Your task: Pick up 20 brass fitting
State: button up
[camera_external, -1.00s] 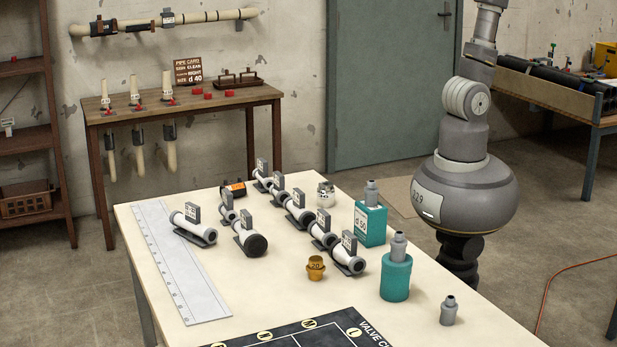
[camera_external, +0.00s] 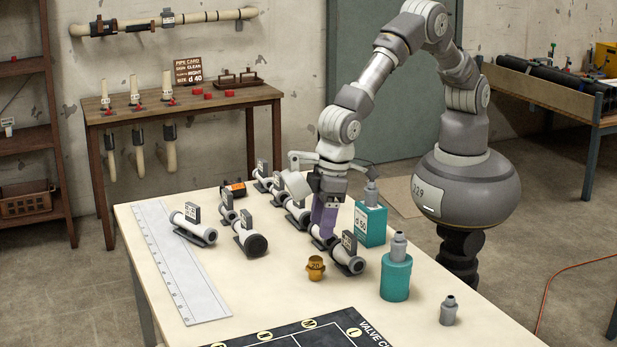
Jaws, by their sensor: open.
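The brass fitting (camera_external: 316,268) is a small gold-coloured cup marked 20, standing upright on the cream table (camera_external: 290,290) in front of the row of pipe pieces. My gripper (camera_external: 324,228) hangs above and behind the fitting, pointing down with its purple fingers near the pipe row. It is open, and the fitting stands apart from it. The fingers overlap the pipe pieces in this view, so I cannot tell whether they touch them. The small white-and-steel part behind is hidden by my gripper.
A row of white pipe pieces (camera_external: 347,256) on dark stands runs behind the fitting. A teal box (camera_external: 371,224) and a teal bottle (camera_external: 396,279) stand to the right, with a small grey fitting (camera_external: 448,310). A dark valve chart (camera_external: 300,335) lies in front; a ruler (camera_external: 182,265) lies left.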

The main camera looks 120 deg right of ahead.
jog(key=b, duration=0.1)
send_over(316, 258)
jog(key=s, duration=0.1)
jog(key=f, duration=0.4)
jog(key=shift+s+a+f, duration=0.1)
jog(key=shift+s+a, duration=0.1)
jog(key=shift+a, duration=0.1)
jog(key=f+b, duration=0.1)
jog(key=f, duration=0.1)
jog(key=w+f+b, duration=0.1)
jog(key=f, duration=0.2)
jog(key=shift+w+d, duration=0.15)
jog(key=shift+d, duration=0.05)
jog(key=shift+r, duration=0.1)
jog(key=c, duration=1.1)
